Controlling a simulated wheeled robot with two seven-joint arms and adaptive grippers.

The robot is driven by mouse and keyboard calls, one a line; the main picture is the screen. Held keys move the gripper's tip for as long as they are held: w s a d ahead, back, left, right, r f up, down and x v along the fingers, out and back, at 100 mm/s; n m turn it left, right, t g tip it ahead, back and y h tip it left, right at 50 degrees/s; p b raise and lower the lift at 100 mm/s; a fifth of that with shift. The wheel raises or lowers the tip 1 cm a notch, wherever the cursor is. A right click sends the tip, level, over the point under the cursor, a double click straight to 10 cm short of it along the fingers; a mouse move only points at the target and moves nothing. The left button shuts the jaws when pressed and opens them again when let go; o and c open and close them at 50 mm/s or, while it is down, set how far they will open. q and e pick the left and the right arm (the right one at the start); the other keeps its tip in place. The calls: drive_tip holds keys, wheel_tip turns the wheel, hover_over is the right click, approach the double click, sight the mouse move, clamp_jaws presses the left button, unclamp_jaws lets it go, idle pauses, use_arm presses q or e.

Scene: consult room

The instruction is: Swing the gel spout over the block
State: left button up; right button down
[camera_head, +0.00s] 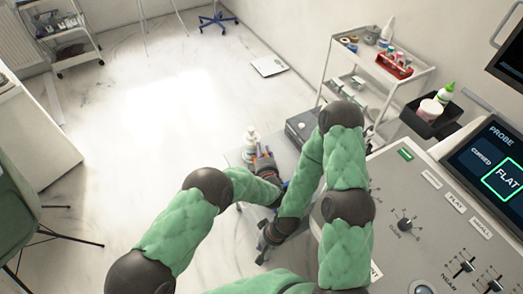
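A small white bottle (250,146) stands on the pale table (232,218) near its far left corner. It looks like a gel bottle, but its spout is too small to make out. My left gripper (262,160) is just below it in the picture; I cannot tell whether they touch. My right gripper (263,246) is lower, over the near part of the table. Both are small and dark, and their finger gaps are not clear. A grey box (302,126) sits at the table's far right. I cannot identify the block; my arms hide much of the table.
A console (385,190) with sliders and a screen reading FLAT stands at the right. A black tray (430,124) on it holds a green-capped bottle (446,92). A white trolley (382,72) with red-racked bottles stands behind.

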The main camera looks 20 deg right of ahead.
use_arm(q)
drive_tip(key=shift+w+a, duration=0.1)
drive_tip(key=shift+w+r, duration=0.1)
drive_tip(key=shift+r, duration=0.45)
wheel_tip(320, 180, up, 9)
idle(0.5)
drive_tip(key=s+a+f+m+g+p, duration=0.1)
drive_tip(key=s+a+f+m+g, duration=0.2)
drive_tip(key=a+f, duration=0.6)
drive_tip(key=s+a+f+m+g+p, duration=0.15)
drive_tip(key=s+a+f+g, duration=0.25)
drive_tip(key=a+f, duration=0.5)
drive_tip(key=s+a+f+m+g, duration=0.1)
drive_tip(key=s+a+g, duration=0.1)
drive_tip(key=s, duration=0.6)
drive_tip(key=s+a+f+m+g+h, duration=0.1)
drive_tip(key=s+a+f+g, duration=0.1)
drive_tip(key=s+a, duration=0.3)
drive_tip(key=s+a+f+m+g, duration=0.1)
drive_tip(key=s+a+f+g, duration=0.1)
drive_tip(key=s, duration=0.8)
drive_tip(key=shift+s+a+g+h, duration=0.4)
drive_tip(key=shift+a+g, duration=0.5)
drive_tip(key=shift+a, duration=0.1)
